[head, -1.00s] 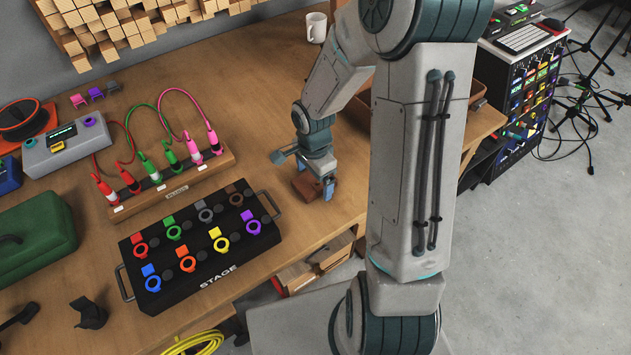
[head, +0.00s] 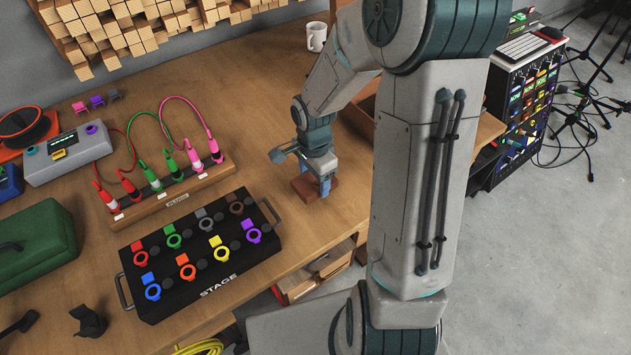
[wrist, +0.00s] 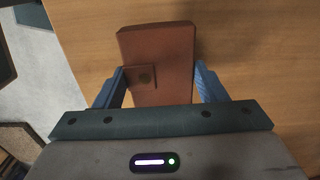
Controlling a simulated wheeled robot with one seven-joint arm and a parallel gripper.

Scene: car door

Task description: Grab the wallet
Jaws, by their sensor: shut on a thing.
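The wallet (head: 303,189) is a brown rectangular piece with a small snap tab on its left side. In the head view it is at the table's right part, near the front edge. In the wrist view the wallet (wrist: 158,52) stretches away from between the blue fingers. My gripper (head: 325,187) is above it, pointing down, with its fingers shut on the wallet. In the wrist view my gripper (wrist: 160,84) has one finger on each side of it. The wallet's near end is hidden behind the gripper body.
A black STAGE pedal box (head: 200,255) with coloured rings lies left of the wallet. A wooden cable strip (head: 170,195) with coloured plugs stands behind it. A white mug (head: 316,37) is at the back. A partly open drawer (head: 315,275) is below the table edge.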

